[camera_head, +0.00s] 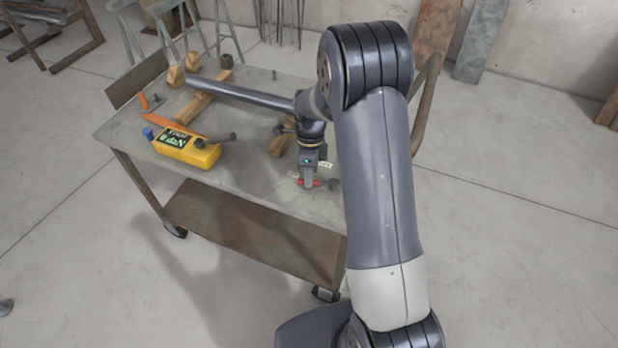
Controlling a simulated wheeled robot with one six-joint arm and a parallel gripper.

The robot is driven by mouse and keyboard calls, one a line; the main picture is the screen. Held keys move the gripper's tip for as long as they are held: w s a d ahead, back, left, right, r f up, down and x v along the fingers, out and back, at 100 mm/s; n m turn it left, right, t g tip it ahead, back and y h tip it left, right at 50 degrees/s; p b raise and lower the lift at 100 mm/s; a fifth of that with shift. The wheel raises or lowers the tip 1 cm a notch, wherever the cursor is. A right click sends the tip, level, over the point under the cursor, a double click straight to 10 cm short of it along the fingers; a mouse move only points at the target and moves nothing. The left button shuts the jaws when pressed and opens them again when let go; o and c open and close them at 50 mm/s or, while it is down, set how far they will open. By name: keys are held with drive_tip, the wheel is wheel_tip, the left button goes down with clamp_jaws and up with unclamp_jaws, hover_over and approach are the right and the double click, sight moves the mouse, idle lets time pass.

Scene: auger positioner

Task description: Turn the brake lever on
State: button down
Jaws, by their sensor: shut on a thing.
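My gripper (309,181) points down at the right front part of the metal cart top. It is shut on a small red lever (316,183), which I take to be the brake lever. Only a little of the red shows beside the fingers; the rest is hidden. A dark knob or rod end (333,184) lies just right of the red part. Small pale labels (325,165) sit close by. Whether the lever stands at on or off cannot be told from this view.
The cart (240,185) also bears a yellow box (186,148) with a dark handle and blue knob, an orange tool (172,126) and wooden blocks (203,97). My arm's forearm passes over the cart's back. Clear floor lies in front and to the right.

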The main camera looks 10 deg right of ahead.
drive_tip(key=shift+w+d+m+p, duration=0.25)
drive_tip(key=shift+w+m, duration=0.2)
drive_tip(key=shift+m, duration=0.4)
drive_tip(key=shift+w+d+m+p, duration=0.1)
drive_tip(key=shift+w+d+m, duration=0.25)
drive_tip(key=shift+m, duration=0.5)
drive_tip(key=shift+w+y, duration=0.1)
drive_tip(key=shift+y, duration=0.2)
drive_tip(key=c, duration=1.4)
unclamp_jaws()
drive_tip(key=shift+o, duration=0.2)
drive_tip(key=v, duration=1)
drive_tip(key=shift+r, duration=0.4)
drive_tip(key=shift+f, duration=0.1)
drive_tip(key=x, duration=1)
drive_tip(key=shift+f, duration=0.4)
drive_tip(key=shift+a+r, duration=0.1)
drive_tip(key=shift+a, duration=0.05)
